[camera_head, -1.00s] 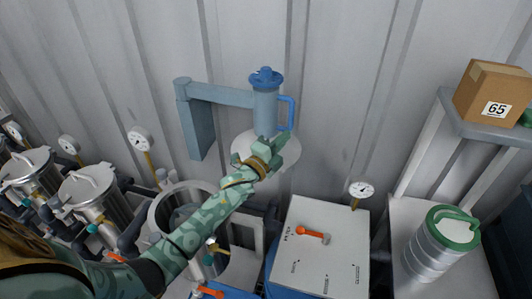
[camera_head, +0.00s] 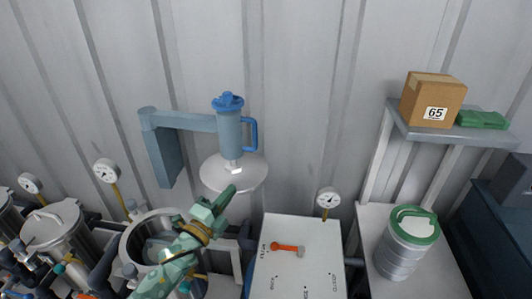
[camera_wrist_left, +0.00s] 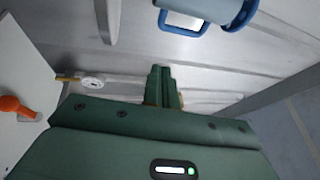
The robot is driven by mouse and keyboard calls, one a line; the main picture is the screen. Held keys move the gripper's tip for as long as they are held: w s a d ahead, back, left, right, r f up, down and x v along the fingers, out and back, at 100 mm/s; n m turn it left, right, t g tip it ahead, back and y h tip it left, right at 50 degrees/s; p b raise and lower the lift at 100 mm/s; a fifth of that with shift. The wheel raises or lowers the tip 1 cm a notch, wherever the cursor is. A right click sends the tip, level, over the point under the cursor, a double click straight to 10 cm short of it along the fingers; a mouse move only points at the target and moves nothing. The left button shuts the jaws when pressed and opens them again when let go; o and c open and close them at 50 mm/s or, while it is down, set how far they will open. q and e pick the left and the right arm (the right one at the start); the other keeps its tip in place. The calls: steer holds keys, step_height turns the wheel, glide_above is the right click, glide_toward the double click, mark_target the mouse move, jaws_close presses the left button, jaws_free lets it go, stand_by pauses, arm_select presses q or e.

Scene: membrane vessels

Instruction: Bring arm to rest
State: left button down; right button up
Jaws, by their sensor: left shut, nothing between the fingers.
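My left gripper (camera_head: 213,201) is shut and empty in the head view, its arm coming up from the bottom left. It is above and right of the open metal vessel (camera_head: 132,243), just below the round pale lid (camera_head: 233,181) that hangs from the blue-grey swing arm (camera_head: 190,120). In the left wrist view my left gripper (camera_wrist_left: 162,72) shows its green fingers together with nothing between them. Part of the blue handle (camera_wrist_left: 182,24) is at the top of that view. My right gripper is in neither view.
A white box (camera_head: 296,262) with an orange lever (camera_head: 288,248) stands right of my left arm. Gauges (camera_head: 327,199) stand on yellow stems. A green-lidded canister (camera_head: 408,243) stands on a pale stand. A cardboard box (camera_head: 432,99) marked 65 sits on the shelf at right.

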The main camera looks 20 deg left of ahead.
arm_select(q)
steer(key=s+f+n+g+y, duration=0.35)
steer(key=s+n+g, duration=0.3)
steer(key=s, duration=0.55)
steer(key=s+f+n+g+y, duration=0.3)
steer(key=s+n+g+y, duration=0.3)
steer(key=s, duration=0.6)
steer(key=s+d+f+g+h+b, duration=0.1)
steer(key=s+d+f+g+h, duration=0.1)
steer(key=f, duration=1.1)
steer(key=s+d+f+g+h, duration=0.1)
steer(key=d+f+h, duration=0.15)
steer(key=f, duration=1.05)
steer(key=s+f+n+g+h+b, duration=0.1)
steer(key=s+f+n+g, duration=0.2)
steer(key=s+f, duration=1.5)
steer(key=s, duration=0.3)
steer(key=shift+a+f+n+h+b, duration=0.35)
steer(key=shift+f+h+b, duration=0.05)
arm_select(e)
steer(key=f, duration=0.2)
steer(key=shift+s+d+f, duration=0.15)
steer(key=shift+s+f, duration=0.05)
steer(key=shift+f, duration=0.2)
arm_select(q)
steer(key=shift+g, duration=0.35)
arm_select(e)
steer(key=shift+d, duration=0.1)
